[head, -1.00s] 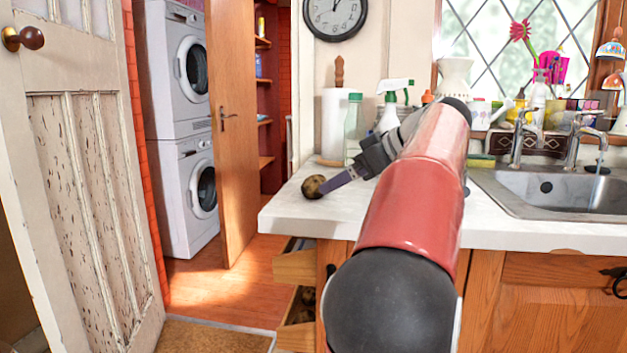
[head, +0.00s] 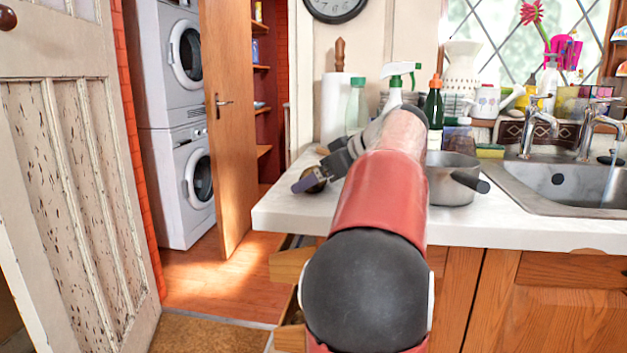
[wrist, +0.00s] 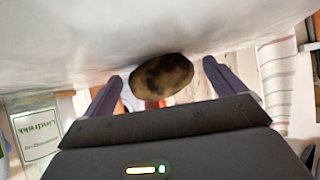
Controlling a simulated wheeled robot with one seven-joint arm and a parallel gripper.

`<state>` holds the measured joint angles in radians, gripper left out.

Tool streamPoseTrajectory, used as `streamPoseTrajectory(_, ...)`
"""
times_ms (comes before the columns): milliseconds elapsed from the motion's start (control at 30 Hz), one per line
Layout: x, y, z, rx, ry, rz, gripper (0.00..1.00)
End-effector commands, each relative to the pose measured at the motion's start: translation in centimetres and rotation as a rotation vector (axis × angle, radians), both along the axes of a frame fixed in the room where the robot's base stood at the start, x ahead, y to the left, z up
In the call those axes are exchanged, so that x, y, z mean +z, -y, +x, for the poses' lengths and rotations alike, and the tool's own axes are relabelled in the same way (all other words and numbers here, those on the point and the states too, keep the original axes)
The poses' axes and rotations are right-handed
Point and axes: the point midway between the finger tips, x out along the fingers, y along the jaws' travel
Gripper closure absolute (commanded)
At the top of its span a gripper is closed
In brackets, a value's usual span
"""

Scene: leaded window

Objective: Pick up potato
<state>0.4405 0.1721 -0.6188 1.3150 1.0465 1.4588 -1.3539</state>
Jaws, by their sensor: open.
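The potato (wrist: 162,76) is brown and mottled and rests on the white counter near its left end. In the wrist view it sits between the two purple fingers of my gripper (wrist: 165,82), a little out toward the fingertips, with a gap showing on the right and a narrow one on the left. In the head view, my gripper (head: 304,184) is low over the counter, and its fingers hide much of the potato (head: 318,183). My gripper is open.
The white counter (head: 285,216) has its left edge close to my gripper. A paper towel roll (head: 336,108) and bottles stand behind. A metal pot (head: 452,182) is right of my arm, before the sink (head: 560,187). An open drawer (head: 288,265) is below.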

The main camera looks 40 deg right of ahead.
Motion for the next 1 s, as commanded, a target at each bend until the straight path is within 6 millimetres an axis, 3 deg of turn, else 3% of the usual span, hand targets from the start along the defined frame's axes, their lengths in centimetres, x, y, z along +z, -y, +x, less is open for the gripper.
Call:
streamPoseTrajectory(200, -0.02, 0.0, 0.03, 0.0, 0.0, 0.0, 0.08)
streamPoseTrajectory(567, 0.0, 0.0, 0.02, 0.0, 0.0, 0.0, 0.55)
streamPoseTrajectory(1000, 0.95, -0.41, 0.21, 0.001, 0.0, -0.001, 0.55)
